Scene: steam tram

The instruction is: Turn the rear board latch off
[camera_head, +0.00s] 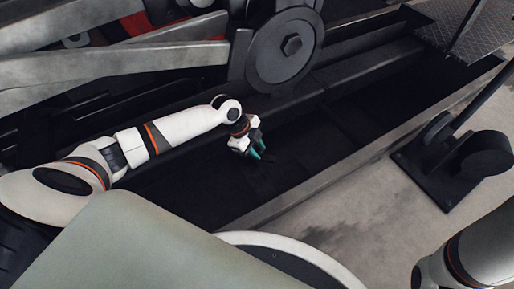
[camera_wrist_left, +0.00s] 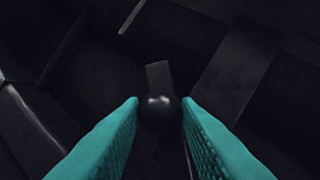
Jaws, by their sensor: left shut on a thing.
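In the left wrist view a small dark latch with a round black knob (camera_wrist_left: 158,106) sits between the teal fingers. A short dark grey bar (camera_wrist_left: 158,74) shows just beyond the knob. My left gripper (camera_wrist_left: 158,118) is shut on the knob, one finger on each side. In the head view my left gripper (camera_head: 257,154) reaches down into the long dark trough, and the latch cannot be made out there. Which way the latch is set cannot be told. My right gripper is out of view.
A large dark wheel with a hex nut (camera_head: 291,46) and grey rods (camera_head: 120,65) stand above the gripper. The trough's raised concrete edge (camera_head: 335,175) runs along its right side. A dark lever stand (camera_head: 455,160) is on the floor at right.

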